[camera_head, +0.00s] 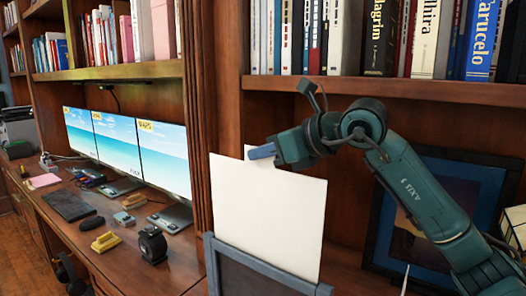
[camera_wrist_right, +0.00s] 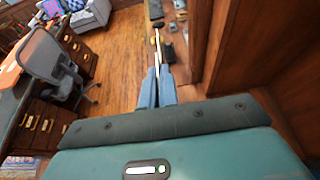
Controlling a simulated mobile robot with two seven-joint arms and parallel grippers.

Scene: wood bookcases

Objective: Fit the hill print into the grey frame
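A blank white sheet (camera_head: 268,215), perhaps the hill print seen from its plain side, stands upright in the head view; no hill picture shows. My right gripper (camera_head: 262,152) is shut on its top edge. In the right wrist view the blue fingers (camera_wrist_right: 157,88) are close together, with the sheet's thin edge (camera_wrist_right: 157,45) between them. The dark grey frame (camera_head: 262,278) stands below, cut off by the picture's bottom edge. The sheet's lower end passes behind the frame's top rim; whether it sits in a slot or only behind is hidden. My left gripper is not in view.
A book-filled shelf (camera_head: 400,90) runs above the arm. A wooden post (camera_head: 197,120) stands left of the sheet; beyond it is a desk with monitors (camera_head: 160,150) and small items.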

